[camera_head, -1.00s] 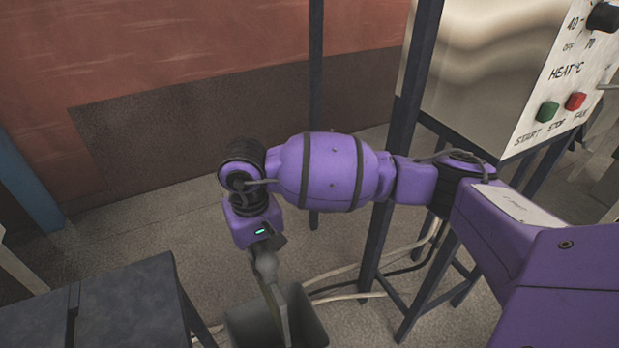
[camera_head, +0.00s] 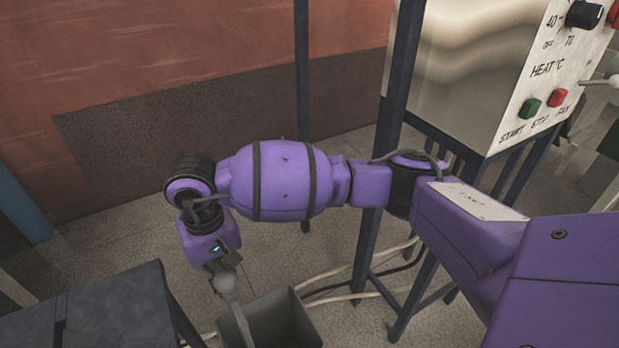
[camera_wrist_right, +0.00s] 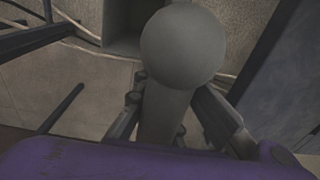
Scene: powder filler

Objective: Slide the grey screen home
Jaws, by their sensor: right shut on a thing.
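My right gripper (camera_head: 222,278) hangs at the end of the purple arm, at the lower left of the head view. In the right wrist view its fingers (camera_wrist_right: 170,105) are shut around the shaft of a plain grey piece (camera_wrist_right: 183,45) with a large round end. The piece also shows, partly, below the gripper in the head view (camera_head: 236,318), in front of a grey bin. I cannot make out a separate grey screen or any slot for it. My left gripper is out of view.
The open grey bin (camera_head: 290,318) stands on the floor beside the held piece. A dark table (camera_head: 110,305) is at the lower left. A steel cabinet (camera_head: 455,75) with a heat dial and buttons stands on dark legs at right. Pale cables (camera_head: 345,272) cross the floor.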

